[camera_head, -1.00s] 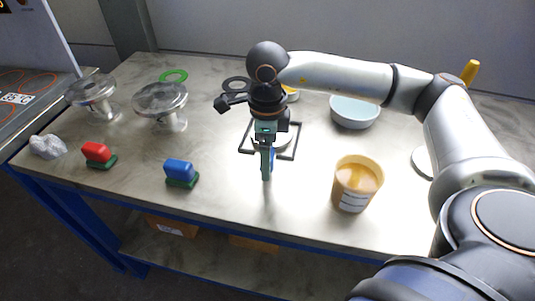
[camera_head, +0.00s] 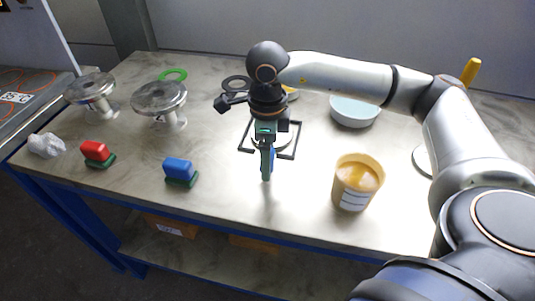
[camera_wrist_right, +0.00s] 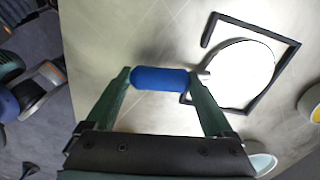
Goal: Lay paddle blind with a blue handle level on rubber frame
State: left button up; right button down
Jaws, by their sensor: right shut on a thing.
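My right gripper (camera_head: 267,176) points down over the middle of the table. In the right wrist view its green fingers (camera_wrist_right: 160,79) are shut on the blue handle (camera_wrist_right: 158,78) of the paddle blind. In the head view the frame (camera_head: 295,142) is partly hidden behind my gripper. I cannot tell whether the disc touches the frame. My left gripper is not in view.
A tub of amber contents (camera_head: 356,183) stands right of the gripper, and a pale blue bowl (camera_head: 354,112) behind it.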

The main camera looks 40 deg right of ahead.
jog(key=shift+r, duration=0.1)
jog(key=shift+c, duration=0.6)
grip_release()
jog(key=shift+o, duration=0.6)
notch_tip(320, 180, up, 3)
jog(key=shift+f, duration=0.2)
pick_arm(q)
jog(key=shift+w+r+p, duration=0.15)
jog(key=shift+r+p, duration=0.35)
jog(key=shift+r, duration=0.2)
pick_arm(e)
notch_tip(320, 180, up, 10)
jog(key=shift+s+a+f, duration=0.1)
